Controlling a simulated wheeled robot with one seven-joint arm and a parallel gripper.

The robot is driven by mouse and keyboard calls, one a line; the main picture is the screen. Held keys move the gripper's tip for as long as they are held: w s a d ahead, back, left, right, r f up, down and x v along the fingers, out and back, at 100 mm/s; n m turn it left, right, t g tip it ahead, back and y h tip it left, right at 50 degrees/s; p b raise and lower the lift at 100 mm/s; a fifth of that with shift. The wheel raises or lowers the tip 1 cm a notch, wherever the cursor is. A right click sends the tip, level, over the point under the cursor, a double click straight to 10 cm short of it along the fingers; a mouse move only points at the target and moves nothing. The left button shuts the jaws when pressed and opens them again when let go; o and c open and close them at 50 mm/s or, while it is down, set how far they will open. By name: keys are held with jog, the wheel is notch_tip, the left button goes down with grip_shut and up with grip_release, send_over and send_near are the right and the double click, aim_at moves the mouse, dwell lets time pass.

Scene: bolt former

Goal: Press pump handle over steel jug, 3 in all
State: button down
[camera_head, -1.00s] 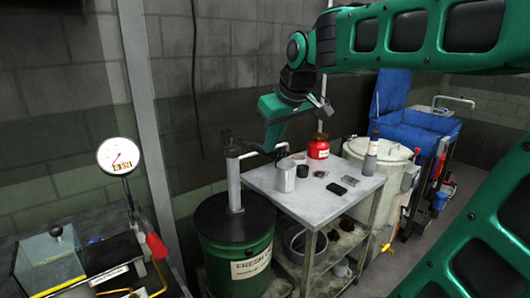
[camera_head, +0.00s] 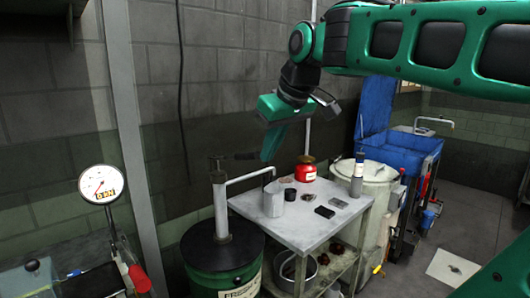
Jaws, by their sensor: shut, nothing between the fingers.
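The pump stands on a green drum (camera_head: 205,280) at lower left, with a grey upright pipe (camera_head: 221,208) and a spout (camera_head: 248,176) bending right. Its dark pump handle (camera_head: 236,156) sticks out to the right from the top, roughly level. The steel jug (camera_head: 274,203) stands upright on the table's left corner, beneath the spout's end. My gripper (camera_head: 270,155) points down with its fingers shut and empty, at the free end of the handle. I cannot tell whether it touches the handle.
The metal table (camera_head: 300,232) also holds a red can (camera_head: 305,173), a small dark cup (camera_head: 290,194), a black block (camera_head: 324,212) and a grey bottle (camera_head: 357,178). A dial gauge (camera_head: 102,184) stands at left. A white drum (camera_head: 376,185) and blue basin (camera_head: 405,150) stand to the right.

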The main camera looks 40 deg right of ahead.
jog(key=shift+d, duration=0.1)
jog(key=w+d+r+g, duration=0.2)
jog(key=w+d+r, duration=0.2)
jog(key=d, duration=0.2)
jog(key=w+a+r+g, duration=0.2)
jog(key=w+a+r, duration=0.4)
jog(key=r, duration=0.4)
jog(key=shift+w+a, duration=0.25)
jog(key=shift+a, duration=0.3)
jog(key=shift+w+d+f, duration=0.1)
jog(key=shift+w+f, duration=0.1)
jog(key=shift+f, duration=1.25)
jog(key=shift+w+d+f, duration=0.15)
jog(key=shift+w+f, duration=0.1)
jog(key=shift+f, duration=1.2)
jog(key=shift+w+d+f, duration=0.1)
jog(key=shift+w+f, duration=0.1)
jog(key=shift+f, duration=1.35)
